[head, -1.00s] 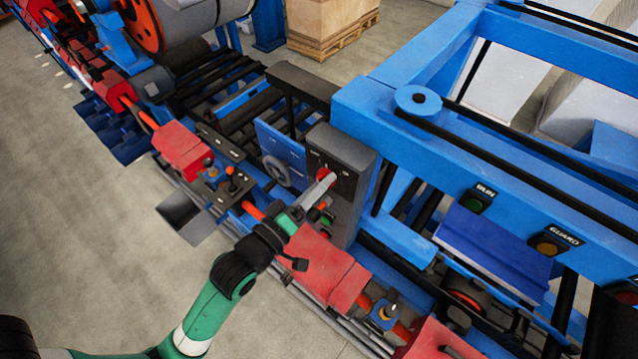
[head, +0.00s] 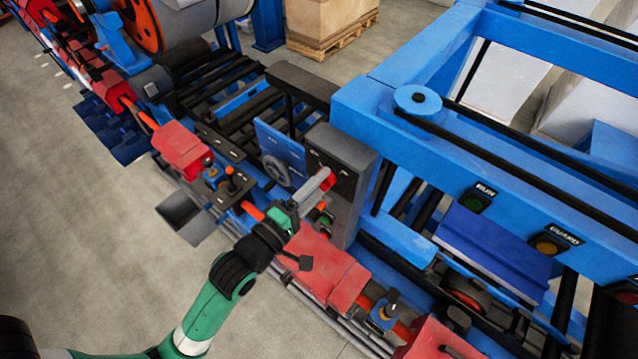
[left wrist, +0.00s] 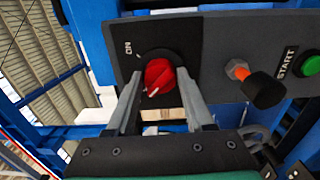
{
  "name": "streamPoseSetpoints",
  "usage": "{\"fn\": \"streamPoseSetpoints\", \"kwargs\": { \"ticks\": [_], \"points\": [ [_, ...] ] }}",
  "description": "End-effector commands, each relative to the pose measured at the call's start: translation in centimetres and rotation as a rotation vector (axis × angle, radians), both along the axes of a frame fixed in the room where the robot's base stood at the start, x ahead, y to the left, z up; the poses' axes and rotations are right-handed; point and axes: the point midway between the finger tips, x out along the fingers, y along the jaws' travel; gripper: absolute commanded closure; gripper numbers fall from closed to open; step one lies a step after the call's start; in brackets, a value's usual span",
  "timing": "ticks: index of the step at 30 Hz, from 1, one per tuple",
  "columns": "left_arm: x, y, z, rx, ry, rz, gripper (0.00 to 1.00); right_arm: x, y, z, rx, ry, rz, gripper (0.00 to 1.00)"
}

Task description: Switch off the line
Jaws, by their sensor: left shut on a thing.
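A red rotary knob (head: 331,179) sits on the dark face of the grey control box (head: 345,150). In the left wrist view the red knob (left wrist: 158,76) stands on a black plate, with the word ON at its upper left and a small white mark on its lower side. My left gripper (head: 322,183) reaches it from the front left. In the left wrist view its two grey fingers (left wrist: 160,95) lie on either side of the knob, shut on it. The fingers hide part of the knob in the head view. My right gripper is not in view.
An orange-stemmed black knob (left wrist: 262,88) and a green START button (left wrist: 312,66) sit beside the switch on the same box. A blue handwheel panel (head: 280,155) is left of the box. Red machine housings (head: 325,268) lie below my left wrist.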

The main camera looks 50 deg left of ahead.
Motion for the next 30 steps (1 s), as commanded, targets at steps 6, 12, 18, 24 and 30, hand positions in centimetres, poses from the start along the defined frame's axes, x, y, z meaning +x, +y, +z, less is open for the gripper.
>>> {"fn": "streamPoseSetpoints", "kwargs": {
  "ticks": [6, 12, 18, 24, 30],
  "points": [
    [0.0, 0.0, 0.0, -0.005, -0.002, 0.0, 1.0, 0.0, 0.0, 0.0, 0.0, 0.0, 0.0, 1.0],
    [0.0, 0.0, 0.0, -0.004, -0.002, 0.0, 0.36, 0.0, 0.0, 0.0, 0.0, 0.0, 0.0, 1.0],
    [0.0, 0.0, 0.0, -0.003, -0.001, 0.0, 0.17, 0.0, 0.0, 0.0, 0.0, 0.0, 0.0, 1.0],
    [-0.1, 0.0, 0.0, -0.003, 0.0, 0.0, 0.17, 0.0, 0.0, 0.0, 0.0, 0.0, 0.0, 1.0],
    [-2.4, -0.4, -0.3, -0.002, 0.001, -0.001, 0.17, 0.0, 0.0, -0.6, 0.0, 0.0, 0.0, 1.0]
  ]
}}
